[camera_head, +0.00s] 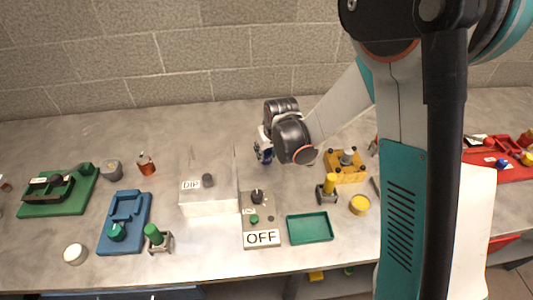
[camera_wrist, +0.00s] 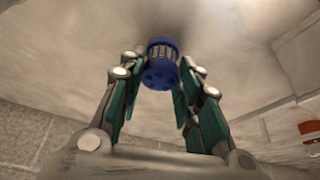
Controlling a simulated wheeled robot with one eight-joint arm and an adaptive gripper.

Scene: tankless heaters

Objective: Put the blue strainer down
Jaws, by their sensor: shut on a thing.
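The blue strainer (camera_wrist: 160,65) is a small ribbed cylinder with holes in its end face. It is between the fingertips of my gripper (camera_wrist: 157,78) in the wrist view, and the gripper is shut on it. In the head view my gripper (camera_head: 264,152) is over the back middle of the bench, behind the OFF panel, with a small bit of blue at its tip. The strainer is mostly hidden there by the gripper and wrist. I cannot tell whether the strainer touches the bench top.
The grey bench (camera_head: 330,264) has free room behind the fixtures. A white DIP box (camera_head: 208,200), an OFF panel (camera_head: 262,238), a green tray (camera_head: 310,228) and a yellow block (camera_head: 345,168) stand near my gripper. A blue fixture (camera_head: 125,222) and green fixture (camera_head: 58,190) are left.

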